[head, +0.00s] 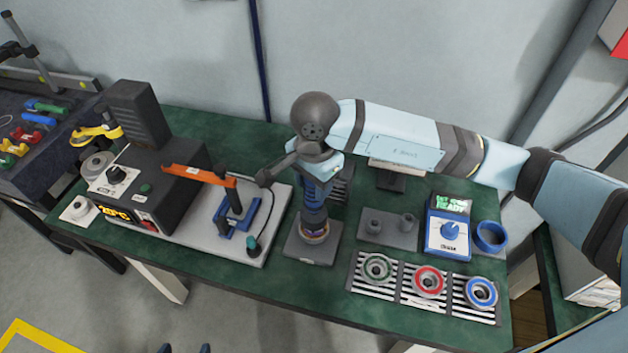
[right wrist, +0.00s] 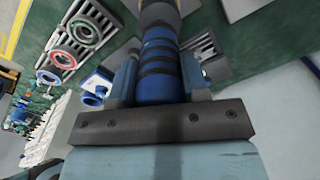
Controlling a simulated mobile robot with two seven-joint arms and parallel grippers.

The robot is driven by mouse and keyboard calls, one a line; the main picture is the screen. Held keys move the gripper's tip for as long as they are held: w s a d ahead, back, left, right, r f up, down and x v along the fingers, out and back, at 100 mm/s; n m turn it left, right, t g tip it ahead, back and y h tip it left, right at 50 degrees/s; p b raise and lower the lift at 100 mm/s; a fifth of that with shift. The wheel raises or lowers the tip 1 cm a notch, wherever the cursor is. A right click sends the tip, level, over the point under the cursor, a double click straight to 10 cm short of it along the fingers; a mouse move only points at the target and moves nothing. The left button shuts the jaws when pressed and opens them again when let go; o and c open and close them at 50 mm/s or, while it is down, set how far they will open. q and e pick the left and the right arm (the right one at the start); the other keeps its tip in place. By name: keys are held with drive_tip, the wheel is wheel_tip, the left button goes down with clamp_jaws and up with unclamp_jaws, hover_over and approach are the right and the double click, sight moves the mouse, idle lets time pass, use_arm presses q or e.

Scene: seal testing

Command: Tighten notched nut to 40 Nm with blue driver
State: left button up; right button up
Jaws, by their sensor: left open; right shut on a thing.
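My right gripper (head: 322,172) comes down from above and is shut on the blue driver (head: 314,192), which stands upright over a grey square plate (head: 297,245). In the right wrist view the driver's blue, black-banded grip (right wrist: 158,68) sits between the two fingers. The driver's dark lower end meets a round part with a yellowish rim (head: 315,236) on the plate. I cannot make out a notched nut; the driver covers that spot. A blue-framed control box (head: 449,232) with a knob and green display stands to the right. My left gripper (head: 185,349) is open and empty at the bottom edge, only its fingertips showing.
Green, red and blue rings (head: 377,269) lie on striped pads at the front right. A grey plate with two small dark parts (head: 388,229) and a blue cup (head: 490,236) are near the box. A black machine with an orange arm (head: 198,175) stands left.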

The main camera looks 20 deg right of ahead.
drive_tip(key=shift+f+b, duration=0.5)
drive_tip(key=shift+f, duration=0.05)
idle(0.5)
drive_tip(key=shift+b, duration=0.4)
idle(0.9)
drive_tip(key=shift+r+p, duration=0.85)
drive_tip(key=shift+r, duration=1.6)
